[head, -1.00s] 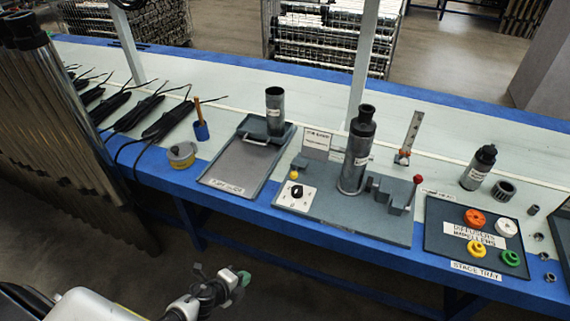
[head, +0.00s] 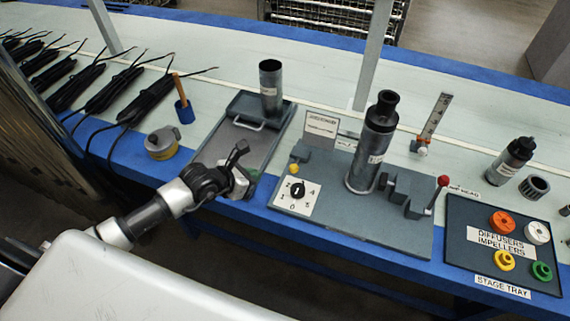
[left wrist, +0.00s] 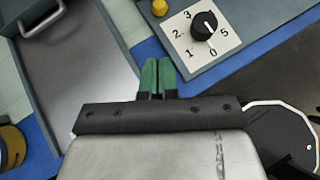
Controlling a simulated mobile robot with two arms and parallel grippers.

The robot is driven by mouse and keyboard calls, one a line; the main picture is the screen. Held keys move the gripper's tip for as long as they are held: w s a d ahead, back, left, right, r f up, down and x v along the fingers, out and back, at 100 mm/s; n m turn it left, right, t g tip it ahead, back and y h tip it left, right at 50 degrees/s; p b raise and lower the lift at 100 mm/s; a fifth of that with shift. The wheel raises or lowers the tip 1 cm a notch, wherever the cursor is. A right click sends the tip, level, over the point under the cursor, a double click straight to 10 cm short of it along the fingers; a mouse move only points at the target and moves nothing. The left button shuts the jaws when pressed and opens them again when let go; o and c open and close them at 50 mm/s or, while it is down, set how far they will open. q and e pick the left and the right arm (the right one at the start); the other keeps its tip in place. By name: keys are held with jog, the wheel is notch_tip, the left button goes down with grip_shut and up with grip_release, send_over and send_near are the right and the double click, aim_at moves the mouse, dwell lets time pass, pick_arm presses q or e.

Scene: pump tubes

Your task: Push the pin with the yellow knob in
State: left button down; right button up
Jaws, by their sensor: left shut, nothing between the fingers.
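The yellow knob (head: 293,169) of the pin sits on the grey fixture base (head: 390,229), just behind the white dial plate. It also shows at the top edge of the left wrist view (left wrist: 159,7). The pin's shaft is too small or hidden to make out. My left gripper (head: 252,176) is shut and empty, left of the fixture and over the front right corner of the grey tray. In the left wrist view its green fingertips (left wrist: 158,66) are together, pointing towards the yellow knob but apart from it. My right gripper is in neither view.
The dial plate (head: 297,196) with a black knob lies in front of the yellow knob. A tall grey cylinder (head: 377,142) stands on the fixture. A grey tray (head: 243,143) is to the left. A red-knobbed lever (head: 442,182) stands at the fixture's right end.

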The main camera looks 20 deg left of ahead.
aim_at(291, 169)
pick_arm(q)
jog(key=b+x, duration=0.1)
jog(key=x, duration=0.5)
jog(key=b+x, duration=0.1)
jog(key=x, duration=0.6)
jog(key=shift+w+d+r, duration=0.1)
jog(key=shift+w+r, duration=0.1)
jog(key=shift+r, duration=0.1)
jog(key=shift+w+d+f, duration=0.15)
jog(key=shift+w+d, duration=0.1)
jog(key=shift+w, duration=0.15)
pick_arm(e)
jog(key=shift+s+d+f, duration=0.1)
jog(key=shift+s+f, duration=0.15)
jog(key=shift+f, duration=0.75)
pick_arm(q)
jog(key=shift+w+f+b, duration=0.1)
jog(key=shift+w+b, duration=0.7)
jog(key=shift+w, duration=0.25)
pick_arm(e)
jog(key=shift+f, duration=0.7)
pick_arm(q)
jog(key=shift+a, duration=0.1)
